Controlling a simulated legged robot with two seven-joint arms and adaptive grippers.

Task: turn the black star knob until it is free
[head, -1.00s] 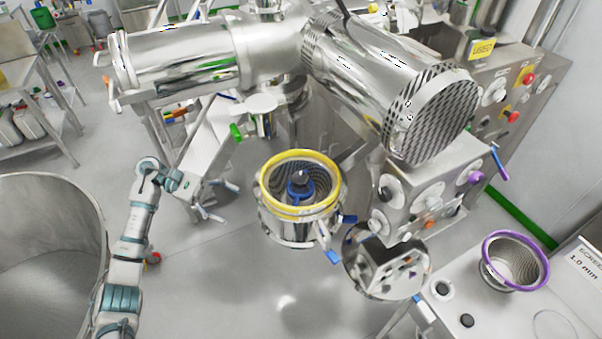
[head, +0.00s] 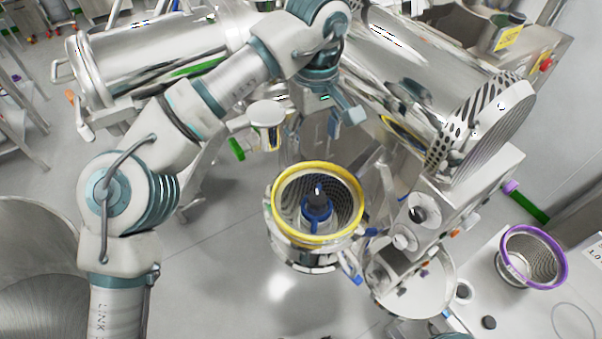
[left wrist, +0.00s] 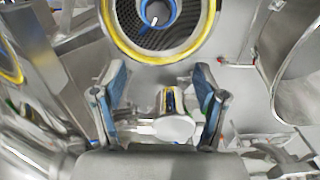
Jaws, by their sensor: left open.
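A black knob (head: 318,192) stands on a blue hub (head: 316,211) in the middle of the yellow-ringed screen basket (head: 284,235); its star shape is too small to make out. In the left wrist view, the yellow-ringed basket (left wrist: 122,45) is cut off at the top edge, with the blue hub (left wrist: 170,20) inside it. My left gripper (head: 342,118) hangs above and behind the basket, apart from the knob. In the left wrist view, the left gripper (left wrist: 160,75) has its fingers wide apart with nothing between them. My right gripper is not seen.
A large steel cylinder with a perforated end (head: 490,125) rises right of my left gripper. A control box with black knobs (head: 418,213) stands right of the basket. A purple-ringed screen (head: 532,258) sits on the right bench. Open floor lies in front of the basket.

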